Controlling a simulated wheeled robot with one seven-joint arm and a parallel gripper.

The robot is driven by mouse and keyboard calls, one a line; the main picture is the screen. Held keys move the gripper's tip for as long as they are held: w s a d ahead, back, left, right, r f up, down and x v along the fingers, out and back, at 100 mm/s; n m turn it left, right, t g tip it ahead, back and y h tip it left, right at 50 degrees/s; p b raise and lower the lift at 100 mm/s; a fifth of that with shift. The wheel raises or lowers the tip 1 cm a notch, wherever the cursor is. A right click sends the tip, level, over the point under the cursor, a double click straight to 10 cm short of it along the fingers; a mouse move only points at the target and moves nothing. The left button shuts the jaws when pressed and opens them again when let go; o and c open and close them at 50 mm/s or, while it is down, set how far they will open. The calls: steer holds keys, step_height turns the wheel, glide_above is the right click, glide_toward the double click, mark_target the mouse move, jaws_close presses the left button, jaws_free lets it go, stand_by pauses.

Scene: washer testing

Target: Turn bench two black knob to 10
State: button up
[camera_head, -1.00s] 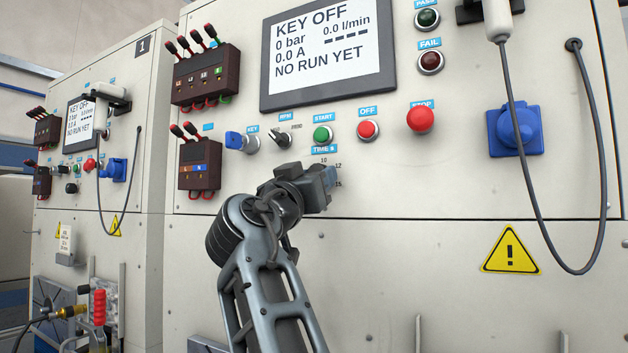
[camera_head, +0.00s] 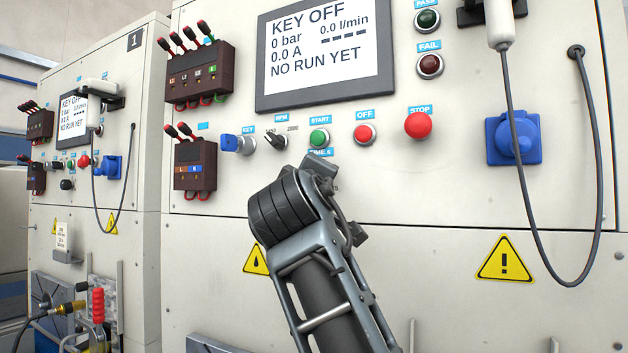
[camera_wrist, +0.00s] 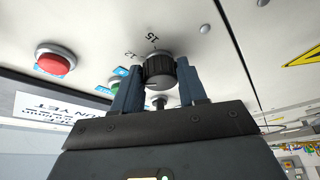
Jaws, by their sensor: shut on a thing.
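The black knob (camera_wrist: 159,72) shows in the wrist view, ribbed, with printed numbers 12 and 15 beside it on the panel. My gripper (camera_wrist: 158,88) has a blue finger on either side of the knob and is shut on it. The knob's pointer setting cannot be read clearly. In the head view my arm covers the knob, and my gripper is hidden behind the wrist. The TIME s label (camera_head: 321,153) shows just above my wrist. The bench display (camera_head: 323,50) reads KEY OFF and NO RUN YET.
Near my arm are the green START button (camera_head: 319,138), the red OFF button (camera_head: 364,134), the red STOP button (camera_head: 418,125), the blue key (camera_head: 232,143) and the RPM knob (camera_head: 275,142). A cable (camera_head: 515,170) hangs at right. Bench 1 (camera_head: 140,90) stands at left.

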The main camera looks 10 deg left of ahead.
steer(key=shift+r+n+g+y, duration=0.15)
steer(key=shift+n+g, duration=0.6)
steer(key=shift+n, duration=1.35)
steer(key=shift+r+n+g+y, duration=0.15)
steer(key=shift+n+g, duration=0.6)
steer(key=shift+n, duration=1.35)
steer(key=shift+f, duration=0.1)
steer(key=o, duration=1.1)
steer(key=shift+c, duration=0.2)
steer(key=s+b, duration=0.2)
steer(key=s, duration=0.5)
steer(key=shift+s+d+r, duration=0.15)
steer(key=shift+s+r, duration=0.2)
steer(key=shift+s, duration=0.05)
